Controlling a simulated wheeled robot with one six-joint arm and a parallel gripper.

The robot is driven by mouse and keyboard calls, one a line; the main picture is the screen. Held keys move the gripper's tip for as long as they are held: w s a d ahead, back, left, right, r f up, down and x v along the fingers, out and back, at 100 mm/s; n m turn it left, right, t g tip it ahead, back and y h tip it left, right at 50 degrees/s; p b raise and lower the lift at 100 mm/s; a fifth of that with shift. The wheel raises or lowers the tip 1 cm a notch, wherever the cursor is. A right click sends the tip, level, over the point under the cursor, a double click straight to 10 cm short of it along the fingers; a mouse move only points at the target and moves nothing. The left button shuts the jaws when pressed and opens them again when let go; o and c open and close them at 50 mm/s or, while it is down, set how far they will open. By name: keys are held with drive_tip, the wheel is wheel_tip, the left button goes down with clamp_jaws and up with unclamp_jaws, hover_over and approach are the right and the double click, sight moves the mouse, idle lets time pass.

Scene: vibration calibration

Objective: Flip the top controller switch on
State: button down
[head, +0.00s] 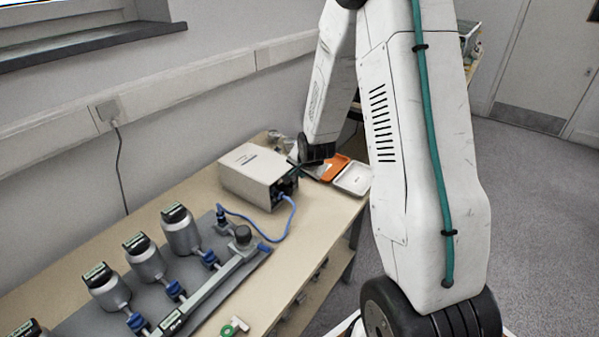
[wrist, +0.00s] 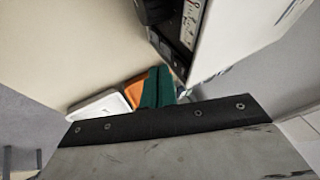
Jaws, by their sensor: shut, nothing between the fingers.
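The controller (head: 252,170) is a pale box on the bench, with a dark front panel facing right in the head view. In the wrist view its dark panel (wrist: 168,32) and pale casing (wrist: 232,38) show at the upper right. I cannot make out the top switch or its position. My gripper (wrist: 160,72) has teal fingers, shut and empty, just below the panel's lower end in the wrist view; I cannot tell whether they touch it. In the head view my gripper (head: 297,170) is small and partly hidden at the panel's upper right edge.
An orange tray (head: 333,166) and a white tray (head: 354,179) lie behind my gripper. A blue cable (head: 289,218) runs from the controller to a grey plate holding several metal cylinders (head: 181,234). A green-and-white piece (head: 236,326) lies near the bench's front edge.

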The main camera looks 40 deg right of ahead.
drive_tip(key=shift+w+a, duration=0.2)
drive_tip(key=shift+w, duration=0.25)
drive_tip(key=shift+f, duration=0.1)
drive_tip(key=shift+w+a+f, duration=0.1)
drive_tip(key=shift+w+f, duration=0.05)
drive_tip(key=shift+w, duration=0.1)
drive_tip(key=shift+f, duration=0.15)
